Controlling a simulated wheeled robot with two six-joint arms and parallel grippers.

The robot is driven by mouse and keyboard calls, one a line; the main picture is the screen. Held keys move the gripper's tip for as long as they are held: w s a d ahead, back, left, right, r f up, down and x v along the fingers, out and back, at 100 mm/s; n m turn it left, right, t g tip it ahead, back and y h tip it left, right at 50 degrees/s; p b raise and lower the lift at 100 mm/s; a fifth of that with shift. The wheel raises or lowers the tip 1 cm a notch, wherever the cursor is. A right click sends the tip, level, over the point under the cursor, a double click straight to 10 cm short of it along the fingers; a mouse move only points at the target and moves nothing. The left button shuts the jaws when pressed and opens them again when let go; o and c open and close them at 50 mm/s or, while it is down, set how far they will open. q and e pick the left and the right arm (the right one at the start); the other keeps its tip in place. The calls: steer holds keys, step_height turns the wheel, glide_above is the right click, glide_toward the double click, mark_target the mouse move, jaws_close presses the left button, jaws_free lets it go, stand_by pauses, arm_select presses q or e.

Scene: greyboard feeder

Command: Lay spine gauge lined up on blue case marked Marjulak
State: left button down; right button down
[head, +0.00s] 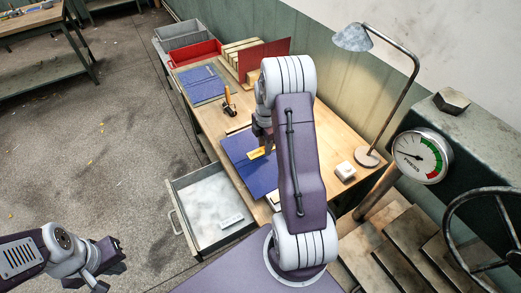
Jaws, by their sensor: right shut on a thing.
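A blue case (236,146) lies on the workbench under my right arm, its right part hidden by the arm. Another blue case (203,91) lies further back, with a thin strip on it. No name is readable on either. My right gripper (264,146) is over the near blue case, shut on a small yellow piece, which seems to be the spine gauge (256,154). The piece is close above or on the case; I cannot tell which. My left gripper (112,262) hangs at the lower left, away from the bench; its jaws are not clear.
An open grey drawer (180,222) juts out at the bench's front left. A lamp (368,157) stands at the right.

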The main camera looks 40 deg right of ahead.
mark_target(261, 149)
steer(key=w, duration=0.1)
steer(key=w+f, duration=0.1)
steer(key=shift+w+f, duration=0.2)
steer(key=shift+w, duration=0.1)
step_height(261, 149, down, 3)
steer(key=shift+s+a+f+p, duration=0.1)
steer(key=shift+p, duration=0.25)
steer(key=shift+f, duration=0.45)
steer(key=shift+f, duration=0.1)
steer(key=c, duration=1.1)
jaws_free()
steer(key=shift+o, duration=0.2)
